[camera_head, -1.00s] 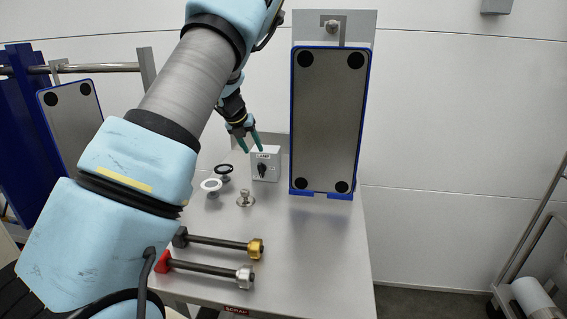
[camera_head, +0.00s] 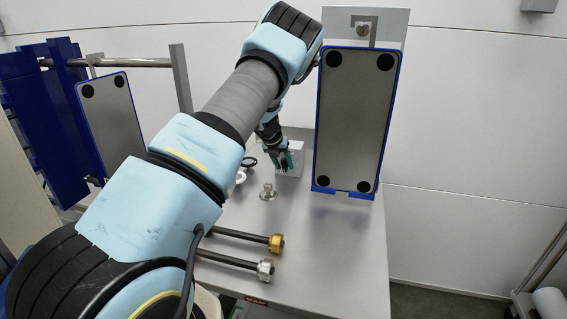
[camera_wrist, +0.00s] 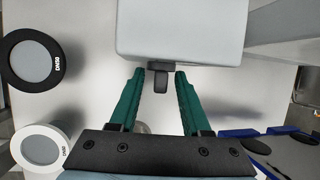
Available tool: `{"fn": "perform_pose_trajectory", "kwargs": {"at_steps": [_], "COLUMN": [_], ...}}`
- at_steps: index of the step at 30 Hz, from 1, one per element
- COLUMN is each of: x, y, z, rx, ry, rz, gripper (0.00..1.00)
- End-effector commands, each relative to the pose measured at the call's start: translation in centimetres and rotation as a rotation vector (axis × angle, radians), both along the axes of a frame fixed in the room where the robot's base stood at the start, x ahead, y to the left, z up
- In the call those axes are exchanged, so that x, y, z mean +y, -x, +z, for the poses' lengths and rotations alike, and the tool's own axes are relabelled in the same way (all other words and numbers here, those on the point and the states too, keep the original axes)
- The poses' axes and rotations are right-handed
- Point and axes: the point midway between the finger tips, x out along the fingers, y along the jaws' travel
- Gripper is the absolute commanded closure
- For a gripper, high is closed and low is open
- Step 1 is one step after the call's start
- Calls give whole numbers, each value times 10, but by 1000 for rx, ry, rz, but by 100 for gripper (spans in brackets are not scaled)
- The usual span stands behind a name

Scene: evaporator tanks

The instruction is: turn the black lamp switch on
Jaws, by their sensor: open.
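The black lamp switch (camera_wrist: 160,80) is a small knob on the front of a light grey box (camera_wrist: 185,30). In the wrist view it lies between the two green fingertips of my gripper (camera_wrist: 155,75), which stand apart on either side of it. Whether either finger touches the knob I cannot tell. In the head view my gripper (camera_head: 284,160) is in front of the grey box (camera_head: 297,160) and hides most of the knob and the lamp label.
A black-rimmed disc (camera_wrist: 35,60) and a white-rimmed disc (camera_wrist: 40,148) lie left of the box. A metal fitting (camera_head: 268,192) and two rods with gold (camera_head: 276,243) and silver (camera_head: 265,270) ends are nearer. A blue-framed panel (camera_head: 355,120) stands right of the box.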

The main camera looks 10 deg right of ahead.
Motion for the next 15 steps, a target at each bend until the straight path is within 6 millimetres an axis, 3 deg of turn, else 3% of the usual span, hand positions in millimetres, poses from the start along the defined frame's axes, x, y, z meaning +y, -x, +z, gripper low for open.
{"fn": "perform_pose_trajectory", "kwargs": {"at_steps": [7,15], "x": [0,0], "y": [0,0], "z": [-1,-1], "rx": [0,0], "ry": [0,0], "rz": [0,1], "gripper": [54,84]}}
